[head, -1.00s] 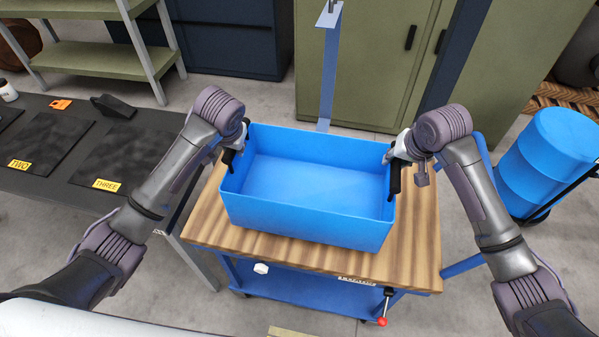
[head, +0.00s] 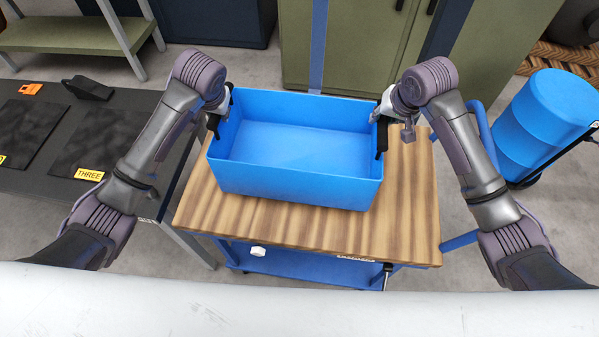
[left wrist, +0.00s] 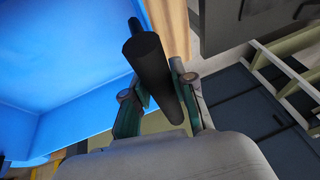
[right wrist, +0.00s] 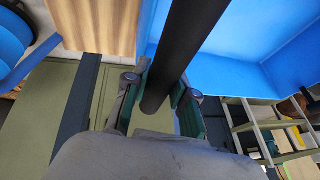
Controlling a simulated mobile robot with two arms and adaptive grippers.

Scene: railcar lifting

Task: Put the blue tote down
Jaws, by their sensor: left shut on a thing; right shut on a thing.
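The blue tote (head: 290,183) is an open, empty box with a black handle at each short end. It is over the wooden top of the blue cart (head: 410,215); I cannot tell whether it touches the top. My left gripper (head: 214,122) is shut on the tote's left handle, a black bar seen close up in the left wrist view (left wrist: 150,65). My right gripper (head: 381,138) is shut on the right handle, a black bar in the right wrist view (right wrist: 185,50). The tote looks level. Its underside is hidden.
A dark table (head: 40,185) with black mats and yellow number labels stands at the left. A blue barrel (head: 545,115) stands at the right. Green cabinets (head: 365,45) are behind the cart. Bare wood shows in front and right of the tote.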

